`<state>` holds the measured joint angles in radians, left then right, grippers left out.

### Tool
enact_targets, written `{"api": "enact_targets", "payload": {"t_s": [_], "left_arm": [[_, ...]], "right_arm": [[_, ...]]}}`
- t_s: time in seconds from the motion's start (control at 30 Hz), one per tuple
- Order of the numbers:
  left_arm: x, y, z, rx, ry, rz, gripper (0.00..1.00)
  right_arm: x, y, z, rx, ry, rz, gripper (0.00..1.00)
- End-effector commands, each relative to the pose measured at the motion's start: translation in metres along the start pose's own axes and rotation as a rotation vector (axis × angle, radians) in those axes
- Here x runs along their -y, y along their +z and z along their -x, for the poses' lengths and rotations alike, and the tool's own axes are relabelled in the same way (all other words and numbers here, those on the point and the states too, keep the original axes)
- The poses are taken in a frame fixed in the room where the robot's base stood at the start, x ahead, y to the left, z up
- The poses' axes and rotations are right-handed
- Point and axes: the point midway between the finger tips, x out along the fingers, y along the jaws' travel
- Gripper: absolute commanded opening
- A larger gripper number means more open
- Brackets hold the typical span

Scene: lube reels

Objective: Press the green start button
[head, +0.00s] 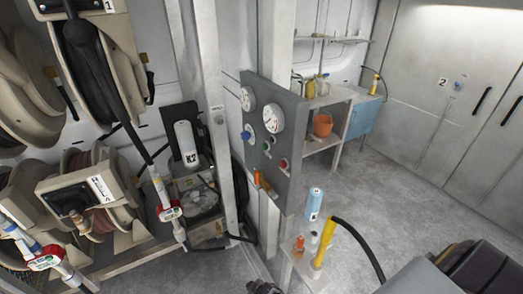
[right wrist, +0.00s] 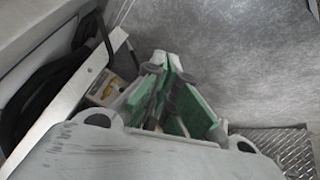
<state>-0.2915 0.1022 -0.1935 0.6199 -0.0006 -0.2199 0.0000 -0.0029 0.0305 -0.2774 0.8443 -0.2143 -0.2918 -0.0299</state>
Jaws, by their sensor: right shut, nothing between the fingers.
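A grey control panel (head: 287,187) stands upright on a white post in the middle of the head view. It carries white round gauges and several small buttons. A small green button (head: 272,140) appears to sit below the large gauge, beside a red one (head: 283,163); it is tiny here. My right gripper (right wrist: 166,64), with green finger pads, is shut and empty in the right wrist view. The button does not show in that view, and no finger touches the panel in the head view. My left gripper is not recognisable in either view.
Hose reels (head: 85,190) fill the left side. A workbench with an orange bucket (head: 322,124) stands behind. The floor (head: 400,190) right of the panel is clear.

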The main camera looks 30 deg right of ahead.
Motion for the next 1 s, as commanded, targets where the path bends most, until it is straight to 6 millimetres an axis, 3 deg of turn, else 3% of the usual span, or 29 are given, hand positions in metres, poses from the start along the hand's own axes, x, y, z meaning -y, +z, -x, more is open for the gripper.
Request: {"api": "enact_targets", "payload": {"t_s": [0.1, 0.47, 0.77, 1.0], "left_arm": [[-0.002, -0.001, -0.006, -0.002, 0.002, -0.001, 0.70], [0.000, -0.002, -0.018, -0.004, 0.000, -0.003, 0.70], [0.006, -0.002, -0.026, -0.006, -0.008, -0.004, 0.70], [0.010, -0.002, -0.032, -0.006, -0.012, -0.003, 0.70]], "right_arm": [[-0.009, -0.037, -0.003, -0.043, 0.023, 0.051, 0.00], [-0.037, -0.140, 0.006, -0.146, 0.117, 0.224, 0.00], [-0.062, -0.223, 0.030, -0.212, 0.235, 0.387, 0.00], [-0.085, -0.284, 0.060, -0.244, 0.360, 0.522, 0.00]]}}
